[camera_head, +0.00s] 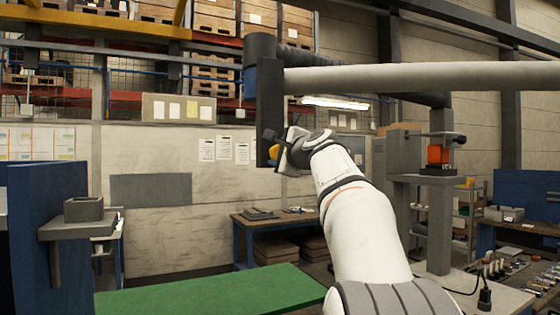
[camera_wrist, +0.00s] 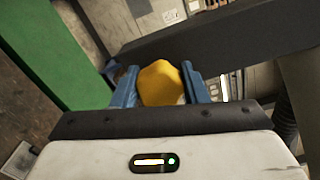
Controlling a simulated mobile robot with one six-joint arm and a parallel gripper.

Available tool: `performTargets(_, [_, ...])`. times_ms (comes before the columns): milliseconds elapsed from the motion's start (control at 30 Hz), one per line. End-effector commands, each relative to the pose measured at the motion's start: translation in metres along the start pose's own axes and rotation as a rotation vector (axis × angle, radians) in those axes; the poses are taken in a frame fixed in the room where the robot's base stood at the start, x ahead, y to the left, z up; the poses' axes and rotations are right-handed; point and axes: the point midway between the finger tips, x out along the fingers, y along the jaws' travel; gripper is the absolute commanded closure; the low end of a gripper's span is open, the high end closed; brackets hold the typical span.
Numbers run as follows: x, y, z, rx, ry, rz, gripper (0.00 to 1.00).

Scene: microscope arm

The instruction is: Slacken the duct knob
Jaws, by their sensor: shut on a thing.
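The yellow duct knob (camera_wrist: 162,84) sits between the two blue fingers of my gripper (camera_wrist: 155,88) in the wrist view. The fingers are shut on it, one at each side. In the head view the knob (camera_head: 274,153) is a small yellow spot beside my gripper (camera_head: 281,150), at the lower part of a dark upright bar (camera_head: 264,120). The knob's far side and its seat are hidden. The dark bar also crosses behind the knob in the wrist view (camera_wrist: 235,42).
A grey horizontal duct (camera_head: 420,76) runs right from the bar's top, above my arm. A green mat (camera_head: 210,291) lies below left. A blue post with a grey shelf (camera_head: 80,225) stands at left. A column with an orange item (camera_head: 437,153) stands at right.

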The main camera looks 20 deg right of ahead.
Motion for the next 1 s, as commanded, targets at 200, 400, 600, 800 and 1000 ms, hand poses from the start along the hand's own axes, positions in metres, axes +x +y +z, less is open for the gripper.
performTargets(200, [0.0005, 0.0047, -0.0009, -0.207, -0.001, 0.000, 0.83])
performTargets(400, [0.0003, 0.0053, -0.0007, -0.397, -0.002, 0.001, 0.83])
performTargets(600, [0.0007, 0.0064, -0.0013, -0.587, -0.003, 0.001, 0.83])
performTargets(800, [0.0007, 0.0068, -0.0018, -0.765, -0.002, 0.001, 0.83])
performTargets(1000, [0.0010, 0.0072, -0.0023, -0.912, -0.004, 0.003, 0.83])
